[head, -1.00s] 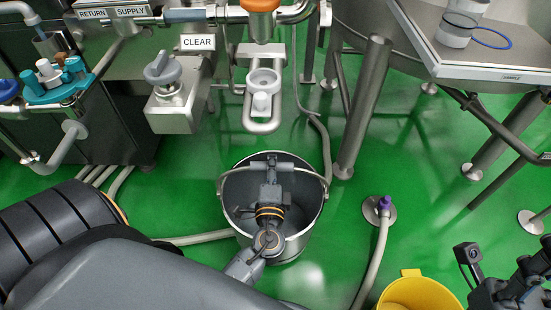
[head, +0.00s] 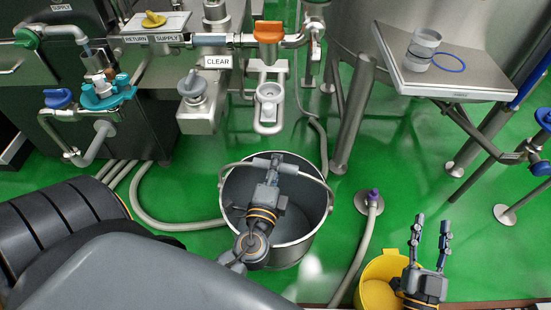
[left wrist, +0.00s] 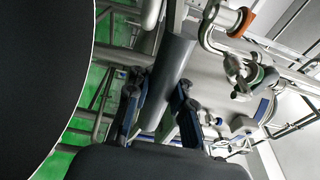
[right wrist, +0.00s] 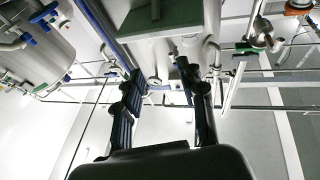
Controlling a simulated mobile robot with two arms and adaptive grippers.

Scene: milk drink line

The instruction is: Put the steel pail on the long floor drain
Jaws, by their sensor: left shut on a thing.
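The steel pail (head: 312,228) is upright in the middle of the head view, below the outlet pipe; I cannot tell whether its base touches the floor. My left gripper (head: 273,165) is shut on the pail's raised handle (head: 314,177), and my arm crosses over the pail's mouth, hiding part of its inside. My right gripper (head: 433,222) is open and empty, above the yellow bucket; its spread fingers also show in the right wrist view (right wrist: 157,85). I cannot make out the long floor drain for certain.
A yellow bucket (head: 372,293) stands at the lower right. A hose (head: 350,262) with a purple-topped floor fitting (head: 373,196) lies right of the pail. A steel leg (head: 353,115) and valve pipework (head: 268,100) stand behind. Green floor (head: 430,180) is clear farther right.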

